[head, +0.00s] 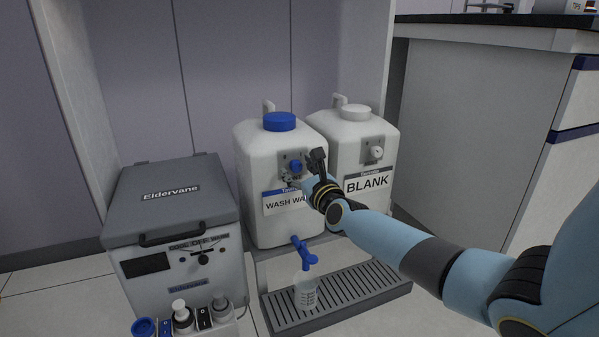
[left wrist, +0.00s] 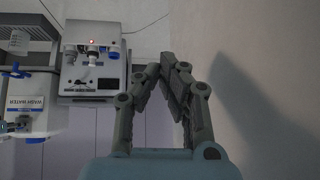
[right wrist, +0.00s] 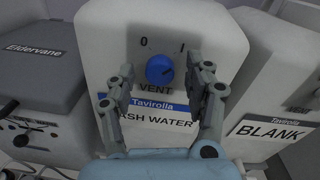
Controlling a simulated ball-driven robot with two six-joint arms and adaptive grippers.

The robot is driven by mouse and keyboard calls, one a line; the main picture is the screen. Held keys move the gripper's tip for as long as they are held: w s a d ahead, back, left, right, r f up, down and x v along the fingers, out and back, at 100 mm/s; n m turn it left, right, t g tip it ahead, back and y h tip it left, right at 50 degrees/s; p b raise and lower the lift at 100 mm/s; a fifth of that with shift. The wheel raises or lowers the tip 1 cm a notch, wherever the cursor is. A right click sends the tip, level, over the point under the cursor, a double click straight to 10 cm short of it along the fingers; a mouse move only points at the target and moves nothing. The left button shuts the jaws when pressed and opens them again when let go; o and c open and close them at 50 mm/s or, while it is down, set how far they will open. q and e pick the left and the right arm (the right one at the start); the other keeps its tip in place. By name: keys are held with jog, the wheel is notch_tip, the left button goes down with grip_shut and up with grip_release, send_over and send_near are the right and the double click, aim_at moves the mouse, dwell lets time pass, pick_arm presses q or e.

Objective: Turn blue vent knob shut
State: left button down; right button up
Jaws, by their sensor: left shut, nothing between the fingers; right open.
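The blue vent knob (head: 296,166) is on a grey plate on the front of the white WASH WATER container (head: 258,165). In the right wrist view the knob (right wrist: 160,70) sits below the marks 0 and I and above the word VENT. Its pointer line seems to lean to the upper right, toward I. My right gripper (head: 303,170) is open in front of the container, its fingers either side of the knob and apart from it. My left gripper (left wrist: 170,68) is shut and empty, away from the containers; it is not in the head view.
The BLANK container (head: 356,150) with a white knob stands close on the right. The grey Eldervane box (head: 170,205) is on the left. Below are a blue tap (head: 304,252), a clear cup (head: 306,290) and a slotted drip tray (head: 375,285).

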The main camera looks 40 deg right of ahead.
grip_shut()
